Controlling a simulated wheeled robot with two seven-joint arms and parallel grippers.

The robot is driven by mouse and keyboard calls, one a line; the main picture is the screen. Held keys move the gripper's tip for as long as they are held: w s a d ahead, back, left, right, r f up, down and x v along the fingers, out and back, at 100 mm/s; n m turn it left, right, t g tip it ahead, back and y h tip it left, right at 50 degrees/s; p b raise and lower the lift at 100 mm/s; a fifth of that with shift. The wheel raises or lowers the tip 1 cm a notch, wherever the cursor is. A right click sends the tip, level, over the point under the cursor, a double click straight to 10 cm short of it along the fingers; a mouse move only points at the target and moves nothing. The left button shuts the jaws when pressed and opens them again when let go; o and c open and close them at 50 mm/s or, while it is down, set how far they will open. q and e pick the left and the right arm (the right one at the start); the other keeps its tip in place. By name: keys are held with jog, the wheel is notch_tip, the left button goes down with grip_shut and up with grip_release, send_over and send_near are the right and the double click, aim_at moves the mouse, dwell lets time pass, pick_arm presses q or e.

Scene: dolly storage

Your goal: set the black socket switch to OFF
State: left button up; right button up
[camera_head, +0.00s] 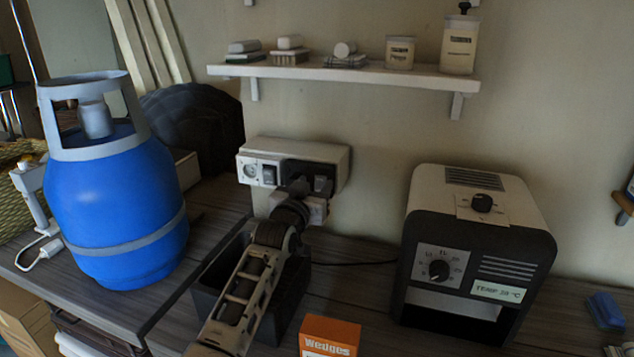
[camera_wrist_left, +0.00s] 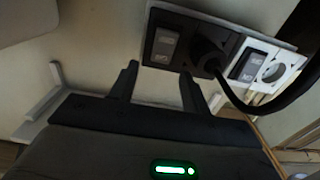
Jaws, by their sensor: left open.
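The wall socket panel (camera_head: 341,166) is white with a white socket on its left and a black socket on its right. The black socket switch (camera_head: 323,185) is partly hidden by my gripper in the head view. In the left wrist view the black socket switch (camera_wrist_left: 165,45) shows clearly, beside a black plug (camera_wrist_left: 208,58) with its cable. My left gripper (camera_head: 299,190) is in front of the panel. In the left wrist view its two fingers (camera_wrist_left: 158,76) are apart and empty, near the black switch; contact cannot be told. My right gripper is not in view.
The white socket's switch (camera_head: 269,174) is left of the black socket. A blue gas cylinder (camera_head: 115,205) stands left. A dark bin (camera_head: 290,300) and an orange box (camera_head: 329,337) are below my arm. A heater-like device (camera_head: 470,255) stands right. A shelf (camera_head: 350,73) is above.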

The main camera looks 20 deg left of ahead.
aim_at(320, 185)
pick_arm(q)
jog(key=shift+w, duration=1.35)
